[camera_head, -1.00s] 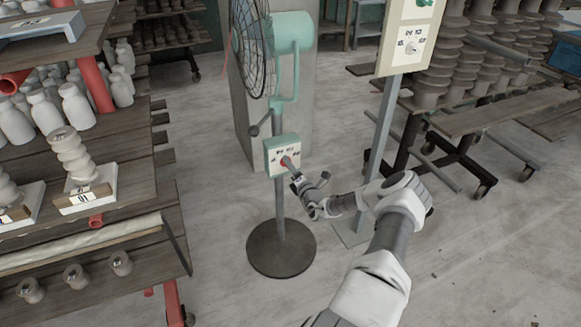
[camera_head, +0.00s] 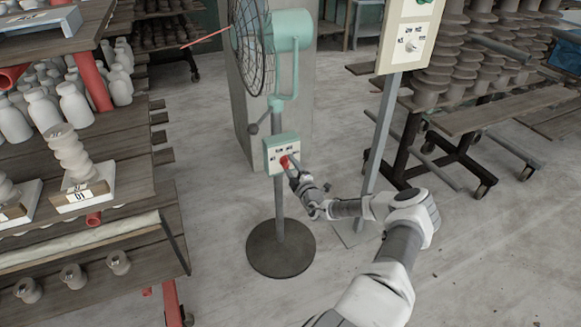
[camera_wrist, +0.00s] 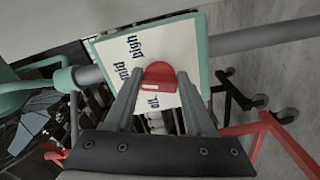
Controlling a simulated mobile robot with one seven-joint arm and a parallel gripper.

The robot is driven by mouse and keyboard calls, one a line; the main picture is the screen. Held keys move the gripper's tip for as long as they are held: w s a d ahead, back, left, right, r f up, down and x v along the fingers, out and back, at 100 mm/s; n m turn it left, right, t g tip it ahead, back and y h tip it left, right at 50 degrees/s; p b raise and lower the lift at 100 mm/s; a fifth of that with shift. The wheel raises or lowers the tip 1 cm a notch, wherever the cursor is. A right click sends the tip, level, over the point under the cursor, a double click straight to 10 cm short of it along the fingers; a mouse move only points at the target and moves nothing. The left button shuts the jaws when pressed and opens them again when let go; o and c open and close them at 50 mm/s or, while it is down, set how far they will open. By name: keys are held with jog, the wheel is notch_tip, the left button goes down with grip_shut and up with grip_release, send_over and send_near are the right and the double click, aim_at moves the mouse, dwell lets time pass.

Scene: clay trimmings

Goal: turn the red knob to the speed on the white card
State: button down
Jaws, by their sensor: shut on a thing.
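The red knob (camera_head: 285,162) is on the cream face of a green control box (camera_head: 269,155) on the fan's pole. My gripper (camera_head: 291,170) is at the knob from the right. In the wrist view the fingers (camera_wrist: 157,93) are shut on either side of the red knob (camera_wrist: 159,73), which has a small pale mark. Labels "high", "mid" and "off" show on the plate (camera_wrist: 179,36); any label behind the fingers is hidden. I cannot tell which speed the knob points to. A white card (camera_head: 77,199) on the left shelf reads something like "01".
The fan (camera_head: 290,30) stands on a round dark base (camera_head: 281,248). Shelves with clay ware (camera_head: 69,165) fill the left.

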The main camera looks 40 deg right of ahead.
jog(key=shift+m, duration=0.4)
jog(key=shift+c, duration=1.2)
grip_release()
jog(key=p+v, duration=0.3)
jog(key=v, duration=1.4)
jog(key=shift+s, duration=0.2)
